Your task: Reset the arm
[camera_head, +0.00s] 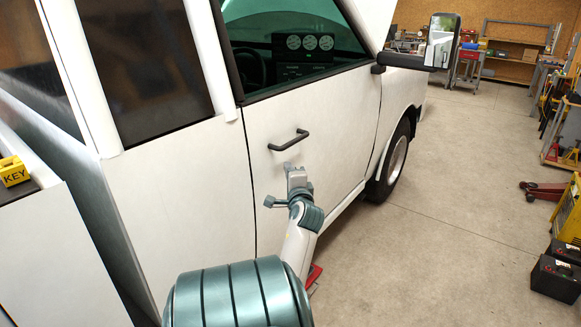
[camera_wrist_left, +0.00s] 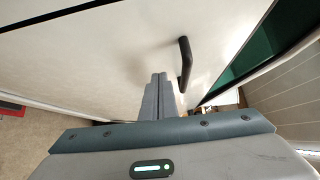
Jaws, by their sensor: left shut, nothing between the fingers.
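My left gripper (camera_head: 295,172) is shut and empty in front of the white pickup's door (camera_head: 310,120), just below the black door handle (camera_head: 288,140). In the left wrist view the closed fingers (camera_wrist_left: 157,85) point at the white door panel, and the handle (camera_wrist_left: 185,62) stands to their right, apart from them. The door looks shut. I cannot tell whether the fingertips touch the panel. My right gripper is in neither view.
A black side mirror (camera_head: 441,42) juts out from the truck. A yellow KEY block (camera_head: 14,171) sits at the left. A red floor jack (camera_head: 543,190), black batteries (camera_head: 556,278) and shelves line the right. The concrete floor (camera_head: 440,200) beside the truck is clear.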

